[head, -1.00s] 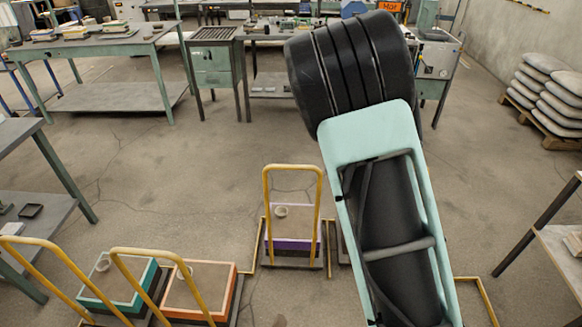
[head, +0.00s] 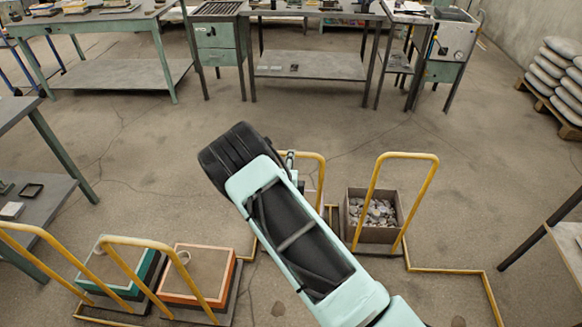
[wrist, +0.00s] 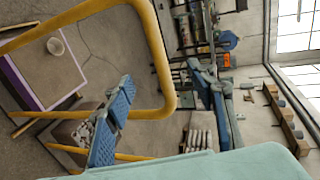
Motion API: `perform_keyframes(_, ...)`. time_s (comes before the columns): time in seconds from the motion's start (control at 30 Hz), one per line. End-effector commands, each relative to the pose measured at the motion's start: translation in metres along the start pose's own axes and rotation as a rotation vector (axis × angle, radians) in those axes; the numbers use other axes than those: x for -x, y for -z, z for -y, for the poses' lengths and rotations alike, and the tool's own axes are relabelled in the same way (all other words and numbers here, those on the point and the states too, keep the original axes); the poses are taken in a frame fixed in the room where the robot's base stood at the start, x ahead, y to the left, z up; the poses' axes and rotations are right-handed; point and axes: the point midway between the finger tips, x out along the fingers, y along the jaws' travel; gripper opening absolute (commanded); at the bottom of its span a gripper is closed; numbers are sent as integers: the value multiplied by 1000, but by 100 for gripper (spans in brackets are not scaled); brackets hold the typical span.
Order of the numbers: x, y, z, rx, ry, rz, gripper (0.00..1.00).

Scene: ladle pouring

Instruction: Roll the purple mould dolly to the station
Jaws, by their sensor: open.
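The purple mould dolly is mostly hidden behind my arm in the head view; its yellow handle (head: 321,170) shows at the arm's end. In the wrist view its purple-edged mould (wrist: 16,81), with a small pale round cup on top, lies at the left. The handle's yellow tube (wrist: 159,55) crosses the upper middle and bends at a corner. My gripper (wrist: 160,72) is open, with its blue-padded fingers seen on either side of that corner. I cannot tell whether they touch it. In the head view the fingers are largely hidden behind my arm.
An orange-edged mould dolly (head: 203,272) and a green-edged one (head: 118,268) stand at left. A dolly with a box of grey pieces (head: 374,217) stands right of the purple one. Yellow floor lines (head: 450,271) run around them. Open floor lies beyond, before workbenches (head: 310,65).

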Motion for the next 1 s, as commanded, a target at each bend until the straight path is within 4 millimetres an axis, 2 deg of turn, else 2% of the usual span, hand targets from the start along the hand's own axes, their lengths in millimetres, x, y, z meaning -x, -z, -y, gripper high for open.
perform_keyframes(0.3,-49,1,-4,-4,3,-2,51)
perform_keyframes(0.5,-74,1,-2,-4,3,-3,51)
perform_keyframes(0.7,-86,2,0,-4,1,-3,51)
perform_keyframes(1.0,-88,1,1,-3,2,-2,51)
